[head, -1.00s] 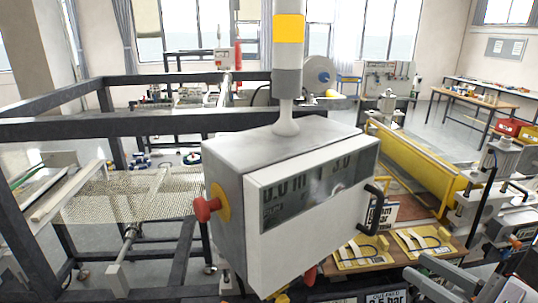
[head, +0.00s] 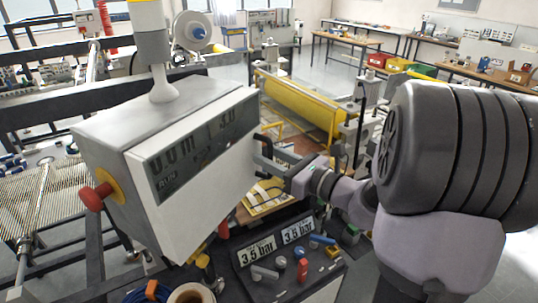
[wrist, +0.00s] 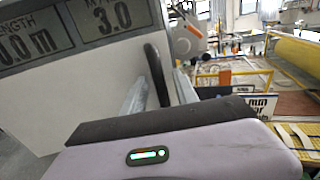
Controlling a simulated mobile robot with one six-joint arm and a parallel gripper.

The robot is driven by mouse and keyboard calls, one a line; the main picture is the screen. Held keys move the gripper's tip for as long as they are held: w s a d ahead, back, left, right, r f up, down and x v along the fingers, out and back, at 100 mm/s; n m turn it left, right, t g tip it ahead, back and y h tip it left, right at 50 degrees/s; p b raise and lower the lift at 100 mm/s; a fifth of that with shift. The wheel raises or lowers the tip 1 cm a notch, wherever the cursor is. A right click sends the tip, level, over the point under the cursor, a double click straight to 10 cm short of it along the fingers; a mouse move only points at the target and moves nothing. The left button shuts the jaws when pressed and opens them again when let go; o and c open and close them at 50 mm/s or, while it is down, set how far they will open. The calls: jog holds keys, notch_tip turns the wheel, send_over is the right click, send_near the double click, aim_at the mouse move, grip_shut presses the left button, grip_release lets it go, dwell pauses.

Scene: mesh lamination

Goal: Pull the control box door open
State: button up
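The grey control box (head: 105,142) hangs from a post at the left of the head view. Its white door (head: 205,205) lies flat against the box front and looks closed. The door carries a dark display (head: 205,145). A black handle (head: 262,142) is on the door's right edge; it also shows upright in the wrist view (wrist: 155,72). My gripper (head: 268,158) is at this handle. In the wrist view, my two grey fingers (wrist: 158,92) stand apart on either side of the handle. I cannot tell whether they touch it.
A red knob (head: 95,196) sticks out of the box's left side. Below is a dark panel (head: 325,270) with pressure displays and knobs. A yellow roller (head: 300,105) and a machine stand behind the handle. A roll of tape (head: 190,293) lies at the bottom.

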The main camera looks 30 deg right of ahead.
jog(key=shift+w, duration=0.2)
grip_shut()
dwell(1.4)
